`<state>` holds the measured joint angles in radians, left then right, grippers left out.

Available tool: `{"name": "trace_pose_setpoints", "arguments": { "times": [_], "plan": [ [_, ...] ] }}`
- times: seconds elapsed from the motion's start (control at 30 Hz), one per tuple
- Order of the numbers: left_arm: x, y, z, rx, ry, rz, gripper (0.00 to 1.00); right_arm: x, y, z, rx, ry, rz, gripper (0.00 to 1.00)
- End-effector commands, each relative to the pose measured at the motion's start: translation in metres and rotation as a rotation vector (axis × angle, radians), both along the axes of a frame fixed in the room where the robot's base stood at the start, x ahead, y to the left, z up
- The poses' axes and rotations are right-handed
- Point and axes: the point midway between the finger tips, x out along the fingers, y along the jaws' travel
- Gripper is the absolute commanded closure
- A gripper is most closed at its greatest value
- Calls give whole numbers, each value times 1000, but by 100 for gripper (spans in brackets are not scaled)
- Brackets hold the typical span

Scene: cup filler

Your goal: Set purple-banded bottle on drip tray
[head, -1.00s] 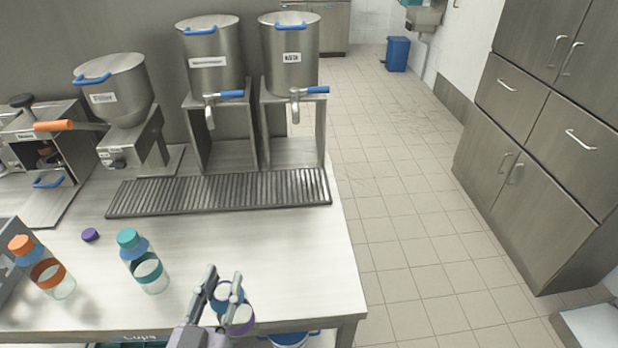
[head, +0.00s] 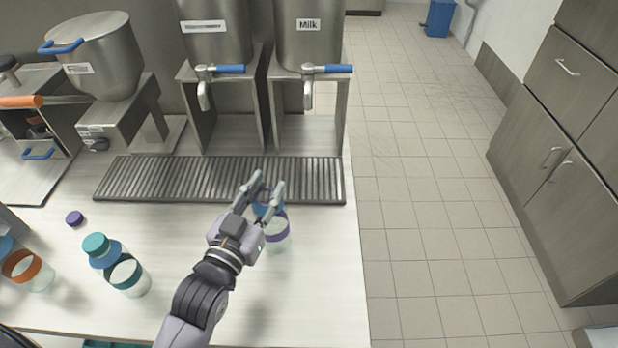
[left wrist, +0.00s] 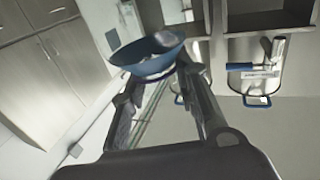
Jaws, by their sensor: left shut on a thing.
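The purple-banded bottle (head: 277,232) is clear, with a blue collar and no cap. My left gripper (head: 262,190) is shut on it near the collar. In the head view the bottle shows just in front of the drip tray (head: 150,180), its top overlapping the tray's front edge. I cannot tell how high its base is above the counter. In the left wrist view the blue collar (left wrist: 147,50) shows between the fingers of my left gripper (left wrist: 165,85). The grey slatted tray is bare where visible. My right gripper is out of view.
A teal-capped bottle (head: 120,268) and an orange-banded bottle (head: 27,270) stand at the left. A loose purple cap (head: 75,218) lies on the counter (head: 190,230). Dispensers with blue-handled taps, one labelled Milk (head: 308,35), rise behind the tray. The counter's right edge is close.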

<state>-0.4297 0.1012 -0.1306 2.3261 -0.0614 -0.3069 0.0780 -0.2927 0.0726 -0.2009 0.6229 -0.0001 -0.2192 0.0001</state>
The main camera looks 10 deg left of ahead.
Motion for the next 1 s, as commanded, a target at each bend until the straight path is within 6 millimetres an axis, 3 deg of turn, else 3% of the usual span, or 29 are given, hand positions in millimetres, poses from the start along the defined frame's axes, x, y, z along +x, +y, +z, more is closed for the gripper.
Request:
{"name": "trace_pose_setpoints", "arguments": {
  "times": [0.1,0.23,0.47,0.8,1.0],
  "plan": [
    [25,-1,6,26,-6,-31,96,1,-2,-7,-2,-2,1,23],
    [40,-1,11,41,-2,-47,96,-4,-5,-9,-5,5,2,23],
    [78,-6,17,46,0,-50,96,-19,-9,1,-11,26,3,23],
    [163,-23,15,46,2,-50,96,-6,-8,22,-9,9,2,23],
    [185,-28,13,46,2,-50,96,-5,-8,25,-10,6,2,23]
  ]
}}
